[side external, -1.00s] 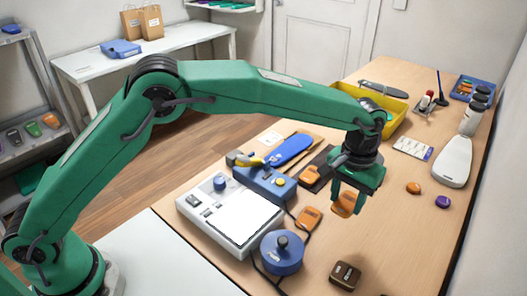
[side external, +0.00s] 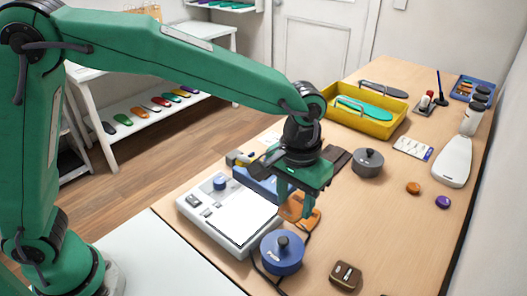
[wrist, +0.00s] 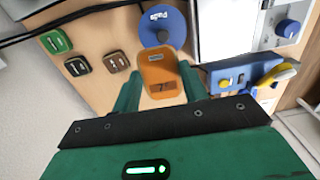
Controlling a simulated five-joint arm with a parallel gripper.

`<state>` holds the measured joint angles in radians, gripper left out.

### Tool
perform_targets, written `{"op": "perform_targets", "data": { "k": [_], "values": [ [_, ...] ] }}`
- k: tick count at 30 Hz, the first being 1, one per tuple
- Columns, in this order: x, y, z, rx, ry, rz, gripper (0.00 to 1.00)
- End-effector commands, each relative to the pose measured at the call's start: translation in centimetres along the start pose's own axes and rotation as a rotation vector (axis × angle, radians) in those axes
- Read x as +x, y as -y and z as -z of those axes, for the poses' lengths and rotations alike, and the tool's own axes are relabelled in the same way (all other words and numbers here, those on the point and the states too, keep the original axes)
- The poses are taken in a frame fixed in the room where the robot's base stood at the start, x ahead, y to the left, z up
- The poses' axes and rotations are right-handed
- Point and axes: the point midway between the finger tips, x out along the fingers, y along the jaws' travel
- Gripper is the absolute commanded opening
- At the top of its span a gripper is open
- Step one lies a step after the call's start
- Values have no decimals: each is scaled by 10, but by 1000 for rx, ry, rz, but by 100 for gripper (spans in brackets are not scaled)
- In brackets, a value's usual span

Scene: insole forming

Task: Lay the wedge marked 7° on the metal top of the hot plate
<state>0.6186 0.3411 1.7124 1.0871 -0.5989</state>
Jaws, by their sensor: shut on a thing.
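My gripper (side external: 293,212) is shut on an orange wedge (side external: 290,209), held just right of the hot plate. In the wrist view the orange wedge (wrist: 158,72) sits between the fingers (wrist: 160,90), and its label seems to read 7°. The hot plate (side external: 186,212) is a white box with a blue knob and a bright flat metal top (side external: 235,217), which is bare. Part of the metal top (wrist: 225,30) also shows at the upper right of the wrist view.
A blue box (wrist: 243,78) lies behind the plate.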

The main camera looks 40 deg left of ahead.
Motion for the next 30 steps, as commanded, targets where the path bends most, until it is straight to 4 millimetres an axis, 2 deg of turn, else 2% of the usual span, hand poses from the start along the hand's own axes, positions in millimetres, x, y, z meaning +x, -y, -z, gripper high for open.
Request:
{"op": "perform_targets", "data": {
  "k": [9,15,21,30],
  "values": [
    [-7,33,-60,-10,-1,-1,23],
    [-5,50,-88,-17,-1,-1,23],
    [-4,58,-101,-20,-1,-1,23],
    [-1,61,-100,-22,0,0,23]
  ]
}}
